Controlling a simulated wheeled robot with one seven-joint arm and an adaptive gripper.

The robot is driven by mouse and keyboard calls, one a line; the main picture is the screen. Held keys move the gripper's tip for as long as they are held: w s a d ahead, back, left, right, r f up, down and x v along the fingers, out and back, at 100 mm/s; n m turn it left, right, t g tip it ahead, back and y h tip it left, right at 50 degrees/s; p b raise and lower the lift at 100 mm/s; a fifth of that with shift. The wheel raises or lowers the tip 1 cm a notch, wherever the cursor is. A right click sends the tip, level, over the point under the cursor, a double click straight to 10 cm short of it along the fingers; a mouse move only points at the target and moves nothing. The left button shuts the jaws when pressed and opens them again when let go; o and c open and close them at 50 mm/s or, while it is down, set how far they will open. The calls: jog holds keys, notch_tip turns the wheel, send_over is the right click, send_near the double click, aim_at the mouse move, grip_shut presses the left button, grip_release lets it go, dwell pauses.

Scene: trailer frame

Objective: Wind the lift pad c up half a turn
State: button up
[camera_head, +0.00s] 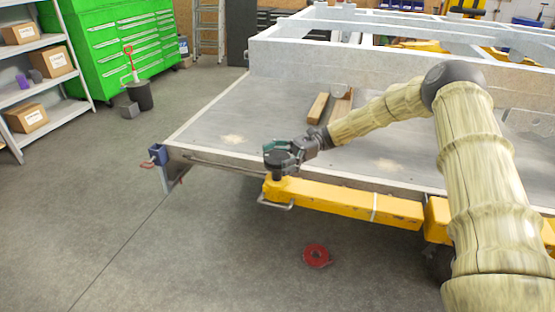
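A yellow lift arm (340,201) runs under the near edge of the trailer bed. At its left end is a short yellow pad mount (277,187), likely the lift pad c, though no label is readable. My gripper (279,157), dark with green parts, is right above this mount at the bed's near edge. The fingers cover the top of the mount and the pad itself. I cannot tell whether they touch or grip it. My arm reaches in from the right.
The grey trailer bed (225,137) fills the middle, with wooden blocks (318,108) on it. A blue clamp-like part (158,155) is at its left corner. A red ring-shaped item (317,256) lies on the floor. Open floor (130,235) is at left, before shelves and a green cabinet (110,45).

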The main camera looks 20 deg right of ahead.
jog(key=shift+d, duration=0.15)
jog(key=v, duration=1.2)
dwell(0.5)
